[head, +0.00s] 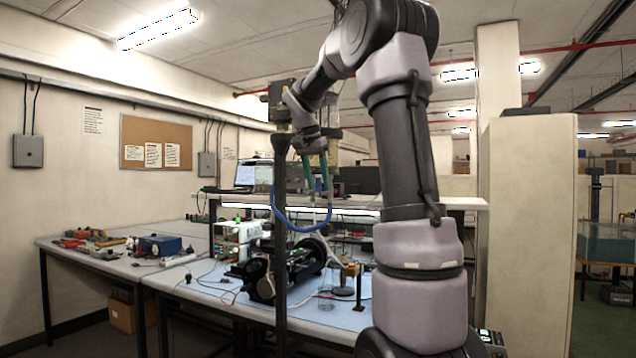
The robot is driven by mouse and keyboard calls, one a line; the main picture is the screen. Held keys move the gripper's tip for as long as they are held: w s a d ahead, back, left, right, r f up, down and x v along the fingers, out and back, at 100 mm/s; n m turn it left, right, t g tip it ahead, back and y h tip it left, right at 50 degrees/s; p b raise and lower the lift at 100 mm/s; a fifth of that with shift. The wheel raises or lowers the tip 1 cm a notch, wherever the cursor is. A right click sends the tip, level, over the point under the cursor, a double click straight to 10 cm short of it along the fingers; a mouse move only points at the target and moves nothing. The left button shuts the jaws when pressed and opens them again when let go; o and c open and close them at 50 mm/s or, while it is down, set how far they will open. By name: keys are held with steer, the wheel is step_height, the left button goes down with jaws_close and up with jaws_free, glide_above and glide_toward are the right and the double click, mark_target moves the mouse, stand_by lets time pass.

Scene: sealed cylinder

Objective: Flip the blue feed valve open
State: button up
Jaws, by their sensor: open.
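My gripper (316,174) is in the middle of the head view, at the end of my arm, pointing down with its two greenish fingers apart. It is open, and I see nothing held in it. A small blue part (318,186) shows at or just below the fingertips; it may be the blue feed valve, but it is too small to be sure. I cannot tell whether it touches the fingers or which way its handle is turned. A blue hose (303,229) loops below the gripper. My forearm and wrist hide part of the equipment behind.
A dark upright post (280,245) stands just left of the gripper. A side table (100,262) holds tools. A pale cabinet (525,235) stands right of my arm.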

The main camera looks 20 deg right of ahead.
steer(key=v, duration=1)
steer(key=shift+r, duration=0.25)
steer(key=s+a+f+n+t+y, duration=0.2)
steer(key=s+a+f, duration=0.3)
steer(key=s+f, duration=0.4)
steer(key=s+a+f+n+t+y, duration=0.2)
steer(key=s+a+f, duration=0.4)
steer(key=s, duration=0.9)
step_height(320, 180, down, 3)
steer(key=shift+a+f+n+y, duration=0.25)
steer(key=shift+n+y, duration=0.65)
steer(key=shift+n, duration=0.2)
